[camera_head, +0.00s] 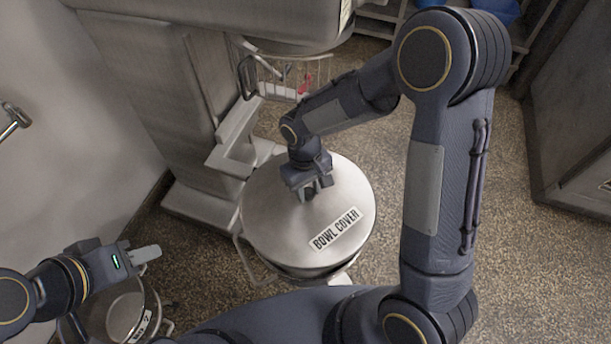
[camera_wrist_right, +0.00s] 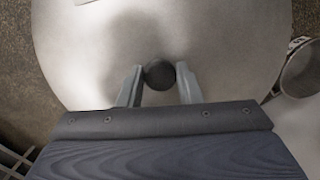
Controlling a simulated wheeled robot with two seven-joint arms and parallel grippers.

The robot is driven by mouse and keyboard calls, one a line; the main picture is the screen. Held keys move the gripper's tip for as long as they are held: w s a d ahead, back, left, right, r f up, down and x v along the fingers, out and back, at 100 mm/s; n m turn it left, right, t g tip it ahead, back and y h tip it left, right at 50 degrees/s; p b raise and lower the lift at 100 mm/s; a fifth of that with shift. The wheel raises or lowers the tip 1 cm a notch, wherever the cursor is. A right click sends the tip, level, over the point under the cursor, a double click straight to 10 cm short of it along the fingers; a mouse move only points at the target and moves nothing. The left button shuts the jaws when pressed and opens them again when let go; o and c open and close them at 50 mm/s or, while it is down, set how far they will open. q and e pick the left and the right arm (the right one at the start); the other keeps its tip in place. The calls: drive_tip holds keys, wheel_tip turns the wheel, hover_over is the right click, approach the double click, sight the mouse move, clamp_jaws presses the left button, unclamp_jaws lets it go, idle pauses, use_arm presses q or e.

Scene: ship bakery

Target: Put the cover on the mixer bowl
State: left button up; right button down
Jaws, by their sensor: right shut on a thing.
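The bowl cover (camera_head: 345,195) is a round metal lid with a "BOWL COVER" label. In the head view it lies over the top of the mixer bowl (camera_head: 318,273), whose side shows only as a narrow strip below the lid. I cannot tell whether the lid is fully seated. My right gripper (camera_head: 311,194) is above the lid's middle. In the right wrist view (camera_wrist_right: 159,82) its two fingers are shut on the lid's dark round knob (camera_wrist_right: 159,74). My left gripper (camera_head: 150,254) is at the lower left, away from the lid; its opening is unclear.
The mixer (camera_head: 160,90) stands behind and left of the bowl, with its head above and a wire guard (camera_head: 285,75) under it. A metal pot (camera_head: 125,315) is on the floor below my left gripper. A dark cabinet (camera_head: 580,120) stands at the right. Speckled floor (camera_head: 540,270) is clear at the lower right.

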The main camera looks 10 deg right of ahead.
sight(308, 205)
drive_tip(key=shift+s+f+b, duration=0.1)
drive_tip(key=shift+f+b, duration=0.3)
drive_tip(key=shift+f, duration=0.15)
drive_tip(key=shift+f+b, duration=2.45)
drive_tip(key=shift+f, duration=0.9)
drive_tip(key=shift+f, duration=0.15)
drive_tip(key=shift+f+b, duration=0.3)
drive_tip(key=shift+b, duration=0.1)
drive_tip(key=shift+f+b, duration=0.85)
drive_tip(key=shift+f, duration=0.15)
drive_tip(key=c, duration=0.9)
unclamp_jaws()
drive_tip(key=shift+c, duration=0.2)
drive_tip(key=r, duration=0.5)
drive_tip(key=w+r, duration=0.1)
drive_tip(key=r, duration=0.1)
drive_tip(key=shift+a+r+p, duration=0.15)
drive_tip(key=shift+r+p, duration=0.25)
